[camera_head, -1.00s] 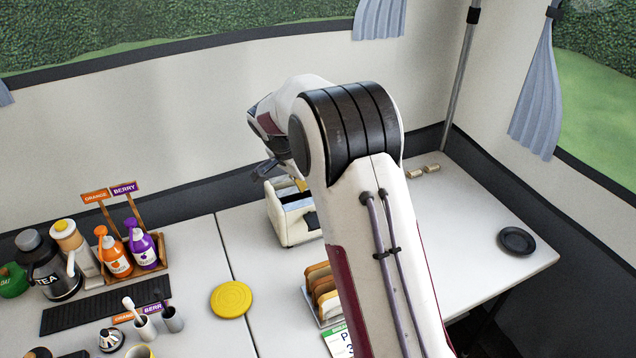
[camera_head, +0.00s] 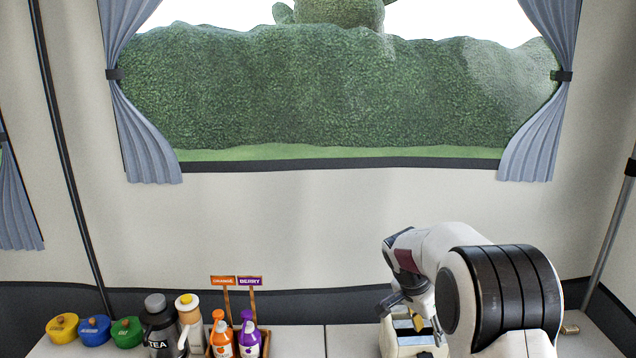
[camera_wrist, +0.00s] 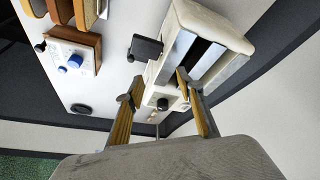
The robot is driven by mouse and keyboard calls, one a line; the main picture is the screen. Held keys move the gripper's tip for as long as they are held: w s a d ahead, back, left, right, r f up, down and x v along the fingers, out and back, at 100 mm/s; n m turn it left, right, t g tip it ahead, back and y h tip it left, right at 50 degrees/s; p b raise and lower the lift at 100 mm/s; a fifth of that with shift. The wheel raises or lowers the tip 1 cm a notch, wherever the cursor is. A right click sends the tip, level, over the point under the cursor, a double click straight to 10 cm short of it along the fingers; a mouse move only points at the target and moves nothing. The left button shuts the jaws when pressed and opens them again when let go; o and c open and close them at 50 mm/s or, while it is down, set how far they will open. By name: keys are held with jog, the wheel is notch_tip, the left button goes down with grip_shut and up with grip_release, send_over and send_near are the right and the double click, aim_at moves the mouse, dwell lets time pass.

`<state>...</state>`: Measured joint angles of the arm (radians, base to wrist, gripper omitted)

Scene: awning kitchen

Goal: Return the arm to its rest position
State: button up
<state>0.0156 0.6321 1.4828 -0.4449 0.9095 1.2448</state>
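My gripper (camera_head: 408,306) is above the white toaster (camera_head: 394,345) at the lower right of the head view. In the wrist view my gripper (camera_wrist: 156,87) has its two yellow-padded fingers spread apart, with nothing held between them. The toaster (camera_wrist: 238,32) lies beyond the fingertips there, with its dark slots and black lever showing. I cannot tell the exact gap between fingers and toaster. My arm's large black-banded joint hides part of the table on the right.
Orange (camera_head: 222,340) and purple (camera_head: 249,338) bottles stand in a wooden holder, left of the toaster. A tea pot (camera_head: 160,330) and several lidded jars stand farther left. The air above the table is clear.

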jog(key=s+f+n, duration=0.1)
jog(key=s, duration=0.1)
jog(key=s+a+f+n+g, duration=0.1)
jog(key=shift+s+a+f+n+y, duration=0.1)
jog(key=shift+s+f+n+y, duration=0.05)
jog(key=shift+s+n+y, duration=0.2)
jog(key=s+a+r+n+t+y, duration=0.1)
jog(key=s+a+r+n, duration=0.2)
jog(key=s, duration=0.8)
jog(key=s+a+r+n+t+y, duration=0.1)
jog(key=s+a+r+n+t, duration=0.1)
jog(key=s+r, duration=0.6)
jog(key=s+a+r+n+t+y, duration=0.1)
jog(key=s+a+r+n, duration=0.2)
jog(key=s, duration=1.3)
jog(key=shift+a+r+n+t, duration=0.4)
jog(key=shift+r+n, duration=0.05)
jog(key=shift+r, duration=1.25)
